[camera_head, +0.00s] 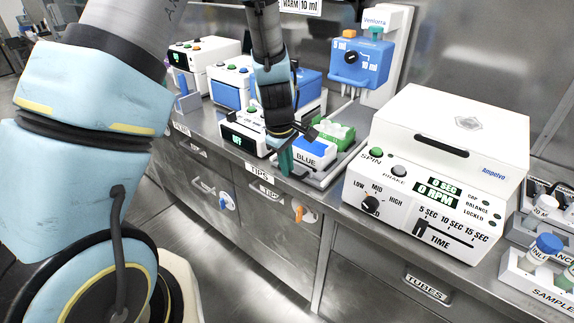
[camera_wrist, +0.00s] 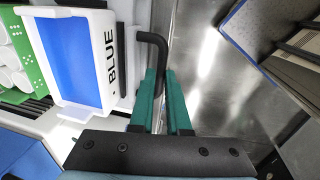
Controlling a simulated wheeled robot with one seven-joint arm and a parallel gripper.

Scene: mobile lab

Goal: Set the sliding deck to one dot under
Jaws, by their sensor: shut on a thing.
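My gripper (camera_head: 286,160) is low at the counter's front edge, left of the white box marked BLUE (camera_head: 309,154). In the wrist view, its two teal fingers (camera_wrist: 165,100) are closed around a black bent handle (camera_wrist: 152,38). The handle joins the white front of what looks like the sliding deck (camera_wrist: 127,40). The blue-lined BLUE box (camera_wrist: 108,50) sits on it, with a small black dot beside the word. A green rack with white dots (camera_wrist: 38,75) stands behind that box; it also shows in the head view (camera_head: 338,131). The fingers hide part of the handle.
A white centrifuge (camera_head: 450,150) with knobs stands to the right. A white device with a display (camera_head: 240,138) is left of my gripper, and a blue dispenser (camera_head: 360,62) stands behind. Drawers with handles (camera_head: 298,210) lie below the counter. Open floor shows in front.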

